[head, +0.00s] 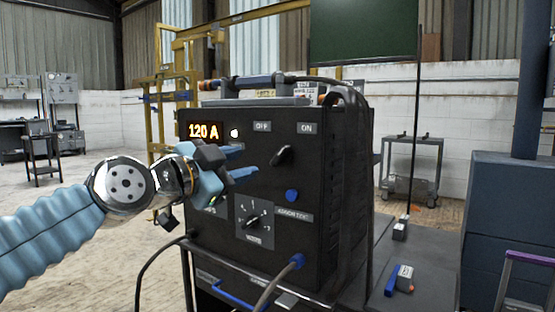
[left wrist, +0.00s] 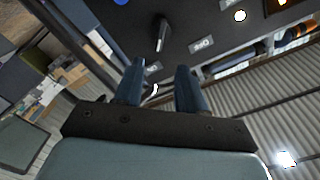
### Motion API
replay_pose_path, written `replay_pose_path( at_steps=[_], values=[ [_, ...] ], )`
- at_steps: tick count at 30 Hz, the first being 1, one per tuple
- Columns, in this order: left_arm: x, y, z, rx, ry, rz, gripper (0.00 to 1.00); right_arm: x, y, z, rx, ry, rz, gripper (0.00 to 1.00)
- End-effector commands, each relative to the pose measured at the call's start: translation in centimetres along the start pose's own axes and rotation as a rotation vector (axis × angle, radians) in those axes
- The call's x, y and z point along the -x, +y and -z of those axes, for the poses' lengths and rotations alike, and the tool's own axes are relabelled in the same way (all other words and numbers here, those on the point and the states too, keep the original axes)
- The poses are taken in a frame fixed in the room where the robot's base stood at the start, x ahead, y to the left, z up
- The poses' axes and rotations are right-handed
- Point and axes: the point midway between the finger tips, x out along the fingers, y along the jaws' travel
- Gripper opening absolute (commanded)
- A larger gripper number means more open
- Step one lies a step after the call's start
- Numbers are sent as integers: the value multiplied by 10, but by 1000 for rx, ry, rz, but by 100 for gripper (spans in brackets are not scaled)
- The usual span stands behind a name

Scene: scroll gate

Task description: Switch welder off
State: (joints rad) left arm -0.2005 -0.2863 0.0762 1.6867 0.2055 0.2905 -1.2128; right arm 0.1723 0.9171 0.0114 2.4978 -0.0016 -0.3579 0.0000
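The black welder (head: 343,190) stands on a cart, its front panel lit with an orange "120 A" display. Its black rotary switch (head: 281,156) sits below the OFF label (head: 262,127) and ON label (head: 307,128), its handle tilted toward ON. In the left wrist view the switch (left wrist: 161,34) also points toward the ON label (left wrist: 152,68). A white lamp (head: 234,133) glows beside the display. My left gripper (head: 250,161) is open and empty, in front of the panel, left of the switch and apart from it. My right gripper is out of view.
A blue button (head: 291,195) and a numbered dial (head: 253,216) are lower on the panel. Cables hang from the welder's lower front. A grey trolley (head: 411,172) stands behind right, and a blue cabinet (head: 510,220) at the right. Open floor lies at the left.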

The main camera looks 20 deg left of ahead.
Motion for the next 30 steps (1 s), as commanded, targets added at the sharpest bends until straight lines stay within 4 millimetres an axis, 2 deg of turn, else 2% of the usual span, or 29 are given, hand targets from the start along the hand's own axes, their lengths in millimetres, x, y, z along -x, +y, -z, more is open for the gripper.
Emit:
replay_pose_path(
  at_steps=[9, 15, 21, 28, 29, 30],
  values=[
    [-74, -1, 1, 2, -3, -2, 40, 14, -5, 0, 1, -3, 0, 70],
    [-108, -1, 1, 2, -2, -2, 40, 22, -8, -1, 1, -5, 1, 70],
    [-120, 0, 0, 1, -2, 0, 40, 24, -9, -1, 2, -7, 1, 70],
    [-121, 0, -1, 2, -2, 0, 40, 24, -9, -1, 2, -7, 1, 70],
    [-121, 0, -1, 2, -2, 0, 38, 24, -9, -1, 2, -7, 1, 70],
    [-121, 0, -1, 2, -2, 0, 32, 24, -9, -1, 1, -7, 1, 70]
  ],
)
